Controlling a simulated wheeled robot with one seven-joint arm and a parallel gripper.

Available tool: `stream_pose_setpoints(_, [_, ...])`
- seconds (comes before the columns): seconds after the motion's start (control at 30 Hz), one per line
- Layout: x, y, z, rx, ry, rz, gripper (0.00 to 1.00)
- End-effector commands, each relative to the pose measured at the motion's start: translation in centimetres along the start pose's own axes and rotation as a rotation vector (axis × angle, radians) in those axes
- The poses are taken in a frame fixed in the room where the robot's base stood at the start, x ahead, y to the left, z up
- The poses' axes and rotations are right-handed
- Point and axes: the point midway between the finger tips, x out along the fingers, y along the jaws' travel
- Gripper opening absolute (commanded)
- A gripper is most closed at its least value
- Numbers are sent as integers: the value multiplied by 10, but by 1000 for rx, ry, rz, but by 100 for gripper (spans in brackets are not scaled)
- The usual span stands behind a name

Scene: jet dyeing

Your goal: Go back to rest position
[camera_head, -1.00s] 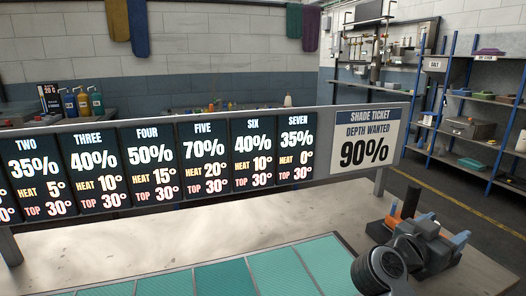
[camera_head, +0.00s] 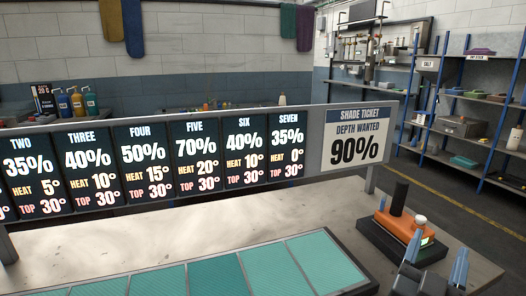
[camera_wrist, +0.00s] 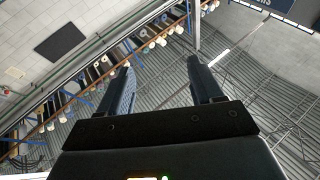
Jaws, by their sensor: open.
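My gripper (camera_head: 434,272) shows at the lower right of the head view, its two blue-grey fingers apart and pointing up, with nothing between them. In the wrist view my gripper (camera_wrist: 163,80) is also open and empty, with a distant rack of spools beyond the fingers. In the head view an orange device (camera_head: 398,226) with a black upright cylinder, a white knob and a small green display sits on a dark base on the bench, just behind my gripper. The two look apart in this view, but the exact gap cannot be told.
A row of dark percentage panels (camera_head: 144,153) and a shade ticket reading 90% (camera_head: 353,149) stand along the bench (camera_head: 200,232). A teal swatch board (camera_head: 215,280) lies in front. Blue shelving (camera_head: 470,110) stands at the right. The bench between panels and swatches is clear.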

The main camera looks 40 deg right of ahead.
Motion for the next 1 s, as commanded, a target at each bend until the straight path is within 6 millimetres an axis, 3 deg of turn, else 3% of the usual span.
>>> stream_pose_setpoints(0.17, [-63,-6,-24,72,57,-326,66])
stream_pose_setpoints(0.37, [-137,-10,-42,136,-10,-709,66])
stream_pose_setpoints(0.53, [-202,4,-45,144,-176,-1007,66])
stream_pose_setpoints(0.7, [-256,33,-42,99,-397,-1224,66])
stream_pose_setpoints(0.9, [-286,64,-38,33,-580,-1331,66])
stream_pose_setpoints(1.0, [-287,65,-37,31,-585,-1333,66])
